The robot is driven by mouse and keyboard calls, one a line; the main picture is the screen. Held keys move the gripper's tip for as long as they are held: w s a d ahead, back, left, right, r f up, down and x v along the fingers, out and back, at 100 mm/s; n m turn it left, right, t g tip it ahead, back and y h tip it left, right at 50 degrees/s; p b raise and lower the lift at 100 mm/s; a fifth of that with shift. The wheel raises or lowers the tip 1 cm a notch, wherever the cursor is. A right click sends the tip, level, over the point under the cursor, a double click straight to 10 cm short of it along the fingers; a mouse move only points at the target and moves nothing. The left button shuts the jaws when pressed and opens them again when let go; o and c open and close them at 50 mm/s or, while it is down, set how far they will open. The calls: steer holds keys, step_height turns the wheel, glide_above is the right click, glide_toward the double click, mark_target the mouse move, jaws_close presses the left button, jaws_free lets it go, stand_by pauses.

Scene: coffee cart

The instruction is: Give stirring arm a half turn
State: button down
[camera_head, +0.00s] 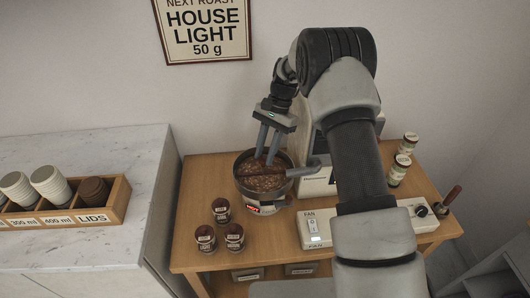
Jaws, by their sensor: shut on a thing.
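A round metal pan (248,192) with a red HOT label stands on the wooden cart, holding brown beans (262,183). My gripper (266,158) reaches down into the pan from above, its fingers pointing at the beans. The stirring arm (301,171) appears as a grey bar at the pan's right rim, with reddish-brown parts inside the pan. My gripper's fingertips are shut on a reddish-brown part of it; the exact contact is small and partly hidden.
Several small lidded jars stand left of a white FAN switch box (316,231). A white machine (318,183) is partly behind my arm. A wooden cup tray (112,209) sits on the marble counter (100,255).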

stand_by(0.4)
steer(key=c, duration=1.4)
jaws_free()
steer(key=shift+c, duration=0.2)
steer(key=shift+r, duration=0.1)
steer(key=v, duration=1.7)
steer(key=shift+r+p, duration=0.15)
steer(key=shift+p, duration=0.3)
steer(key=shift+d, duration=0.15)
